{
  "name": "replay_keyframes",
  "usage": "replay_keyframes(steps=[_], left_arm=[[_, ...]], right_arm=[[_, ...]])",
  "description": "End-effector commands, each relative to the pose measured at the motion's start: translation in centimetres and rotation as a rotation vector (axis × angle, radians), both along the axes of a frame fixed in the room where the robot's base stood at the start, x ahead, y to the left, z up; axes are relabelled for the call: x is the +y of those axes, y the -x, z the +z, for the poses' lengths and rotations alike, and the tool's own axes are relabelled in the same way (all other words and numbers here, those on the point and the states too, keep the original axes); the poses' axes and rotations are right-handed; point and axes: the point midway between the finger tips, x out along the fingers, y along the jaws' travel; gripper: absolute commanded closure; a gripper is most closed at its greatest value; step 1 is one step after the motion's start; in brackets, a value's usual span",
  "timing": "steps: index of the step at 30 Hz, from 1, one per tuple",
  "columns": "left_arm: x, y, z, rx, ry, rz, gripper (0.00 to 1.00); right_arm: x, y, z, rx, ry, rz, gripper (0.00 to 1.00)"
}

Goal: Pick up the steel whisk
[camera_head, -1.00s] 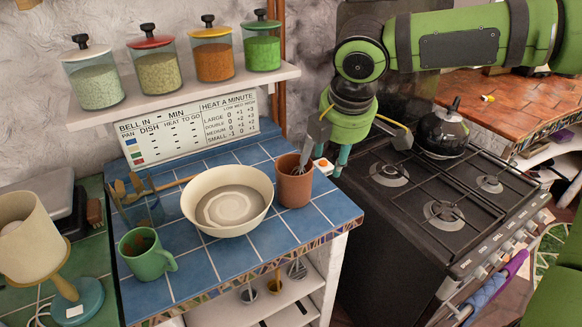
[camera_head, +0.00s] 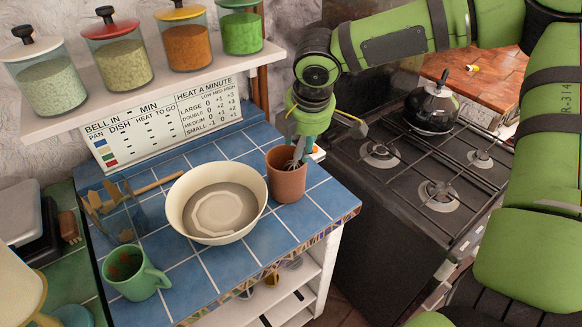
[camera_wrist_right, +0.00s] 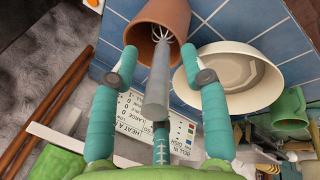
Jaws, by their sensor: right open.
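The steel whisk (camera_wrist_right: 156,88) stands wires down in a terracotta pot (camera_head: 287,183) on the blue tiled counter. In the right wrist view its grey handle points up between my fingers, and its wires enter the pot (camera_wrist_right: 178,15). In the head view only a bit of the whisk (camera_head: 294,163) shows above the pot's rim, and my gripper hides the rest. My right gripper (camera_head: 305,138) is just above the pot. It is open, with its fingers (camera_wrist_right: 158,58) on either side of the handle and gaps showing. My left gripper is not in view.
A cream bowl (camera_head: 217,203) stands close left of the pot. A green mug (camera_head: 135,274) and a glass of wooden utensils (camera_head: 124,219) stand further left. A shelf of jars (camera_head: 186,46) hangs behind. The stove (camera_head: 400,192) with a kettle (camera_head: 432,106) is on the right.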

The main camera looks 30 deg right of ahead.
Motion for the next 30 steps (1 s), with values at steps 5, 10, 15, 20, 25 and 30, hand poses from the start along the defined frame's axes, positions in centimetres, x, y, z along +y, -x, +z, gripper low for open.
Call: replay_keyframes(steps=[5, 10, 15, 20, 25, 30], left_arm=[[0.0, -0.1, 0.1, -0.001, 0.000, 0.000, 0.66], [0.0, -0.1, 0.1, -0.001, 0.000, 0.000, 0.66], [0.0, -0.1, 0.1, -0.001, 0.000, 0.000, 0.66], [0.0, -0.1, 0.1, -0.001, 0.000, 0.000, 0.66], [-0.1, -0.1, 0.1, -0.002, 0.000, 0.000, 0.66], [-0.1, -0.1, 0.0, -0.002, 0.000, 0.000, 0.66]], right_arm=[[-0.1, -0.2, -0.8, 0.000, 0.000, 0.001, 0.54], [-0.1, -0.2, -0.8, 0.000, 0.000, 0.001, 0.66], [-0.1, -0.2, -0.7, -0.001, 0.001, 0.001, 1.00], [-0.1, -0.2, -0.7, -0.001, 0.001, 0.001, 1.00], [-0.1, -0.2, -0.6, -0.002, 0.001, 0.001, 1.00], [-0.1, -0.3, 0.5, -0.005, 0.000, 0.000, 1.00]])
